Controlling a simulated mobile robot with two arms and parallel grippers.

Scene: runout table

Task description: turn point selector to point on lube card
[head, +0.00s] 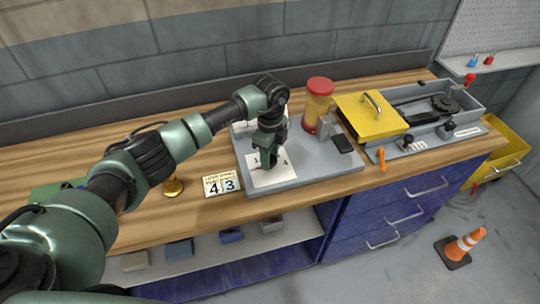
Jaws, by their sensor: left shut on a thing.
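The lube card (222,186) lies flat on the wooden bench, left of the grey base; its large digits look like 4 and 3. A white dial plate (272,179) with small numbers sits on the grey base (315,179). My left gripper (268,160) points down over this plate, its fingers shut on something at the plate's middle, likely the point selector. The gripper hides the selector, so I cannot tell which number it points to. Numbers show on the plate to either side of the fingers. My right gripper is not in view.
A red-capped amber reservoir (318,102) and a black block (341,144) stand right of the gripper. Further right is a grey tray unit with a yellow lid (370,117). An orange item (382,159) lies near the front edge. A brass piece (172,186) stands left of the card.

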